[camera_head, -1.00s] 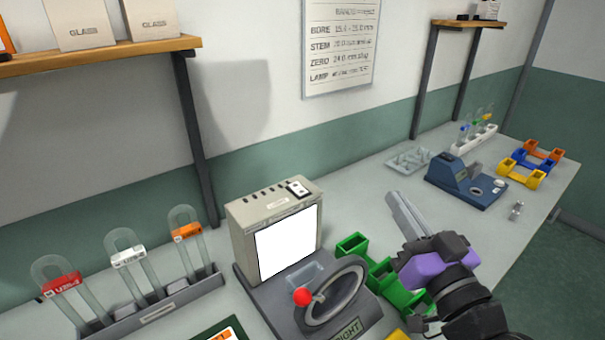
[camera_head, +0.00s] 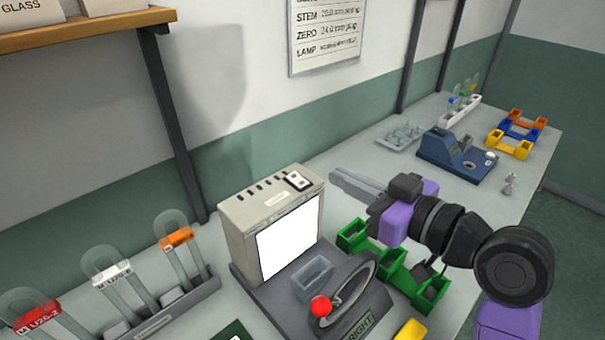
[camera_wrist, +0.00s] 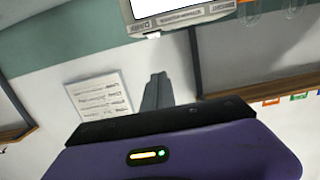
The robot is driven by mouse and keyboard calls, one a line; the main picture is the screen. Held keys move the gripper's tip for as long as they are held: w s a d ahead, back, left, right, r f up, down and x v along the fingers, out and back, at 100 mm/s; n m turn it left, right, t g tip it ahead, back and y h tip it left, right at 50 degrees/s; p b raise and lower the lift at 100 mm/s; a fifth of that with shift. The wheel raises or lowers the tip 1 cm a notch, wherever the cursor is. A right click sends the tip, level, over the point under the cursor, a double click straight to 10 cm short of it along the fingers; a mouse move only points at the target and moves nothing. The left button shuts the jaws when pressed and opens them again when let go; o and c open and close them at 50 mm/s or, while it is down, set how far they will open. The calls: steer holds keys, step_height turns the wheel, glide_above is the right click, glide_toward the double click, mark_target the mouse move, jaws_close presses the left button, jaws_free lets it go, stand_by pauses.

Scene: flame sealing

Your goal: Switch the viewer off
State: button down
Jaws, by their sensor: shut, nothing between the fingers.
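The viewer (camera_head: 236,224) is a beige box with a bright white, lit front panel (camera_head: 287,240). A white rocker switch (camera_head: 297,181) sits on its top, near the front right corner. My gripper (camera_head: 338,178) is shut and empty. Its fingers point left, to the right of the viewer and apart from it in the head view. In the wrist view the shut fingers (camera_wrist: 157,82) point up the picture, and the viewer's lit panel (camera_wrist: 170,6) shows upside down at the top edge.
A green holder (camera_head: 428,284) stands under and in front of my arm. A rack of tubes (camera_head: 165,318) stands at the left. A blue device (camera_head: 462,172) stands farther right. The wall is behind the bench.

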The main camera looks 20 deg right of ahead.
steer(key=shift+w, duration=0.1)
steer(key=p, duration=0.3)
glide_above(303, 184)
steer(key=shift+s+f, duration=0.25)
steer(key=shift+f, duration=0.2)
step_height(303, 184, down, 3)
steer(key=shift+w+r, duration=0.15)
steer(key=shift+r, duration=0.05)
steer(key=shift+w+f, duration=0.1)
steer(key=shift+f, duration=0.75)
